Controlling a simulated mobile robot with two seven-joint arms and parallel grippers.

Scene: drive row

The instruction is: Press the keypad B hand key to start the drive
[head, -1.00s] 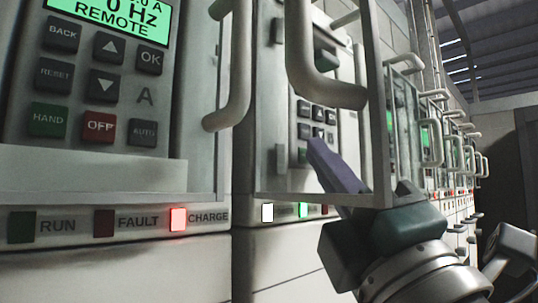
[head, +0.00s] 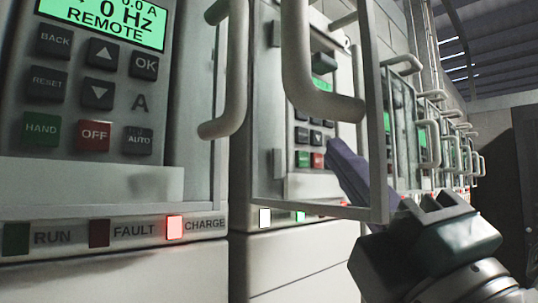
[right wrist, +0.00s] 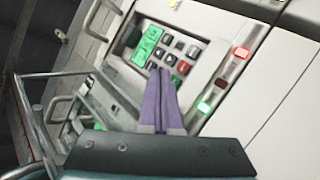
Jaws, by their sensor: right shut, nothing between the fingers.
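A second drive panel, to the right of the one lettered A, carries a small keypad (head: 312,135). Its own letter is not readable. Its green hand key (head: 302,159) shows at the lower left of the keys, with a red key (head: 317,160) beside it. My right gripper (head: 335,146) is shut and empty, its purple fingers pointing at the panel; their tips appear just right of the red key. In the right wrist view, the fingertips (right wrist: 160,72) overlap the edge of the keys, below the green display (right wrist: 147,45). Contact cannot be told. My left gripper is out of view.
Keypad A (head: 95,95) fills the left, its display reading 0 Hz REMOTE. A framed door with a grey handle (head: 297,65) stands open around the second panel. Its lower bar (head: 310,207) runs near my right fingers. More cabinets with handles (head: 430,140) recede right.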

